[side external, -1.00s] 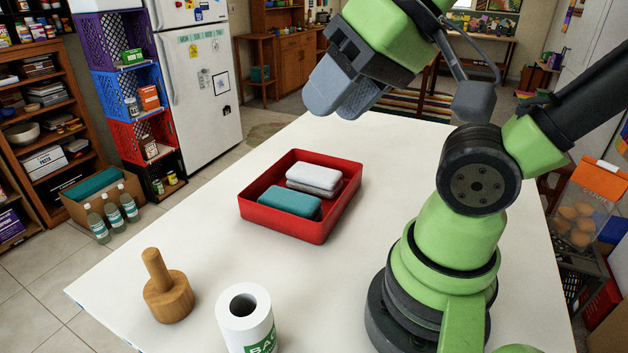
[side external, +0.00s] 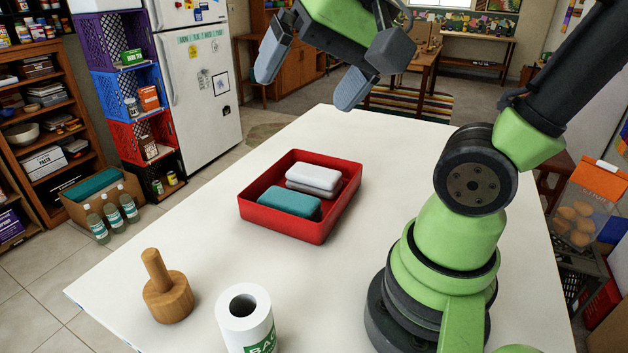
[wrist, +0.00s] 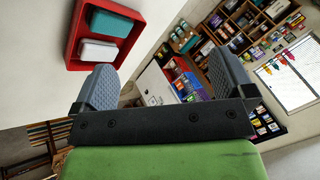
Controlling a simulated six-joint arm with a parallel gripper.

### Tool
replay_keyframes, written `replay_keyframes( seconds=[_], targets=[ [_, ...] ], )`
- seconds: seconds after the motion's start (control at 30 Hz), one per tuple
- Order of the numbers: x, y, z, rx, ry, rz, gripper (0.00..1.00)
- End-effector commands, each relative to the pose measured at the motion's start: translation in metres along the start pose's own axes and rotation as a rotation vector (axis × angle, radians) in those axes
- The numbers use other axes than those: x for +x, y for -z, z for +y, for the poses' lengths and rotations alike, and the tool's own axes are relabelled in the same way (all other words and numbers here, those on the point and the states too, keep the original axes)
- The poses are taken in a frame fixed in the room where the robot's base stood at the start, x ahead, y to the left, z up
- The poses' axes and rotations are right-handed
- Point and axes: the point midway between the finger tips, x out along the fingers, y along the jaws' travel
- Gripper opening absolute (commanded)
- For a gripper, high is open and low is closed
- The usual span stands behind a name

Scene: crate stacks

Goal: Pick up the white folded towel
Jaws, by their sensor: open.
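The white folded towel (side external: 315,178) lies in the far part of a red tray (side external: 296,227) on the white table. It seems to rest on a second pale folded piece. A teal folded towel (side external: 289,201) lies beside it in the near part of the tray. In the wrist view the white towel (wrist: 98,51) and teal towel (wrist: 111,23) show in the tray (wrist: 73,31) at upper left. My gripper (side external: 307,86) is open and empty, high above and beyond the tray. Its grey fingers (wrist: 165,85) are spread wide in the wrist view.
A wooden pestle-like piece (side external: 168,295) and a white roll (side external: 245,315) stand at the table's near edge. The table (side external: 340,290) is clear around the tray. A fridge (side external: 197,85), stacked crates (side external: 118,42) and a shelf stand beyond its left side.

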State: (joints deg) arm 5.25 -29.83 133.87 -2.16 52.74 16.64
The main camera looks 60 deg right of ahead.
Motion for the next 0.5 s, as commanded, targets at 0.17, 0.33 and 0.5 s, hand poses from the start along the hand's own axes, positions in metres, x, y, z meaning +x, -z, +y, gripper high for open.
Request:
replay_keyframes(
  seconds=[0.17, 0.33, 0.5],
  targets=[
    [0.034, 0.065, 0.003, 0.507, -0.146, -0.002, 1.0],
    [0.077, 0.121, 0.029, 0.994, -0.276, 0.038, 1.0],
    [0.128, 0.165, 0.08, 1.478, -0.404, 0.118, 1.0]
  ],
)
